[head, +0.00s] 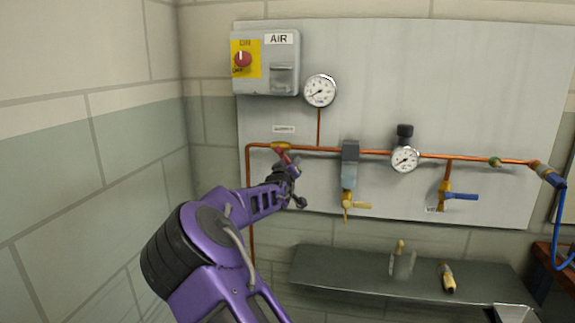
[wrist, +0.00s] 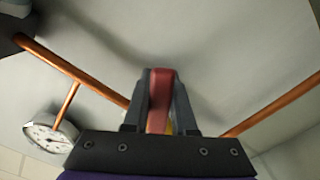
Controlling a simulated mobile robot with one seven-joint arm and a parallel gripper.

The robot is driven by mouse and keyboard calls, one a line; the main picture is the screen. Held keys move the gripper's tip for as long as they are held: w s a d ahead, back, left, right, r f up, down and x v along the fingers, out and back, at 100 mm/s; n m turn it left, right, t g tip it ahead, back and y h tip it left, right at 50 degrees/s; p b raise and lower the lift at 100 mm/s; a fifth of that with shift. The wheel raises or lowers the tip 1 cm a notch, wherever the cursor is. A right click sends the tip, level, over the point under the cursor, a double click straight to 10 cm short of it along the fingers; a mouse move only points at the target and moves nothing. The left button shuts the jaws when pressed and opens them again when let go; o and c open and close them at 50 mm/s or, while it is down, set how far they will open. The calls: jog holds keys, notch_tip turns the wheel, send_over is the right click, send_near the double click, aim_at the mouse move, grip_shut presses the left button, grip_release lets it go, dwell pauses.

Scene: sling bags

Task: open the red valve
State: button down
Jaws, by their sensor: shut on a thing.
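The red valve handle (wrist: 160,98) stands between the two dark fingers of my gripper (wrist: 160,110) in the wrist view, and the fingers are shut on it. A bit of yellow shows just behind the handle, and the copper pipe runs out on both sides. In the head view the yellow valve body (head: 281,146) sits on the copper pipe at the left of the panel. The red handle (head: 284,155) points down and to the right from it. My gripper (head: 290,168) is at the handle's lower part and partly hides it.
A grey panel (head: 455,75) carries the copper pipe, a switch box (head: 285,78) marked AIR, an upper gauge (head: 320,90), a regulator gauge (head: 405,159) and a blue-handled valve (head: 461,196). A dark shelf (head: 345,275) with small fittings juts out below. A wall corner stands at left.

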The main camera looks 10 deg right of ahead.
aim_at(303, 144)
jog(key=n, duration=0.2)
jog(key=d+r+n, duration=0.1)
jog(key=r+n, duration=0.1)
jog(key=n, duration=0.1)
jog(key=shift+s+d+r+n+b, duration=0.15)
jog(key=shift+s+d+n+b, duration=0.15)
jog(key=shift+s+d+b, duration=0.1)
jog(key=n, duration=0.1)
jog(key=r+n, duration=0.1)
jog(key=shift+d+r+n+b, duration=0.1)
jog(key=shift+d+n+b, duration=0.15)
jog(key=shift+n+b, duration=0.05)
jog(key=shift+s+r+n+b, duration=0.15)
jog(key=shift+r+n, duration=0.3)
jog(key=shift+n, duration=0.3)
jog(key=shift+w+r+n+b, duration=0.15)
jog(key=shift+r+n, duration=0.25)
jog(key=shift+n, duration=0.35)
jog(key=shift+s, duration=0.1)
jog(key=c, duration=0.7)
grip_release()
jog(key=shift+s, duration=0.1)
jog(key=v, duration=1.7)
jog(key=shift+s, duration=0.1)
